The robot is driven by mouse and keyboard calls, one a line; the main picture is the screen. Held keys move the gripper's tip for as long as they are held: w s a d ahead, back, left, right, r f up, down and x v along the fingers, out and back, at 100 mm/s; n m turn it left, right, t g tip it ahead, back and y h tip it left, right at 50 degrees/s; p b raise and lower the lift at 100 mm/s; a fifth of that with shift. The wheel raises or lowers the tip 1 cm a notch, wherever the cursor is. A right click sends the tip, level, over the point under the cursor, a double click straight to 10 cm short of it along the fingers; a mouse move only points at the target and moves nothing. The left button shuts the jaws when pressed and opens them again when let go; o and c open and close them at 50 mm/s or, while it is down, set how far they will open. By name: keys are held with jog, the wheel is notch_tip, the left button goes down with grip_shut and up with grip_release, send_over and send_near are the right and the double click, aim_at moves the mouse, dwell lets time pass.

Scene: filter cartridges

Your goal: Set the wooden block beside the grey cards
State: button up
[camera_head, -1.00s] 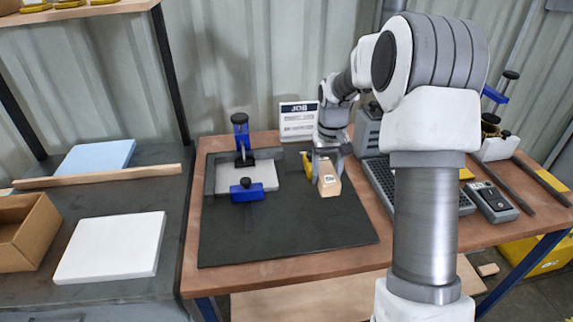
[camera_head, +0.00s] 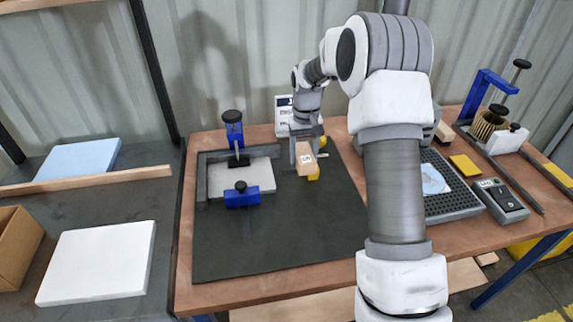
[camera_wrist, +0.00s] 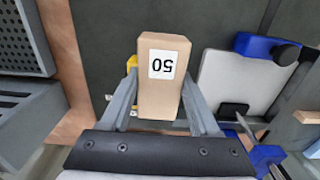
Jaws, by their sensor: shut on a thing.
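The wooden block (camera_head: 304,167) is a pale tan box with a white label; the label reads "50", upside down, in the wrist view (camera_wrist: 162,75). My gripper (camera_head: 304,152) is shut on it, with one finger on each side. The block is over the dark mat, right of a light grey flat stack (camera_head: 262,174), which I take as the grey cards. The stack lies in a corner fixture under two blue clamps and also shows in the wrist view (camera_wrist: 235,85). A clear gap separates block and stack. I cannot tell whether the block touches the mat.
A yellow thing (camera_head: 314,174) is partly hidden close behind the block. The front of the dark mat (camera_head: 270,240) is clear. A dark perforated tray (camera_head: 450,206), a yellow pad (camera_head: 464,165) and a handheld device (camera_head: 500,202) are on the right.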

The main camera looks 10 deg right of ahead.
send_over(287, 173)
notch_tip(287, 173, down, 4)
jog(key=shift+a, duration=0.1)
jog(key=shift+f+p, duration=0.3)
jog(key=shift+f, duration=1.65)
jog(key=shift+f, duration=0.15)
jog(key=o, duration=1.2)
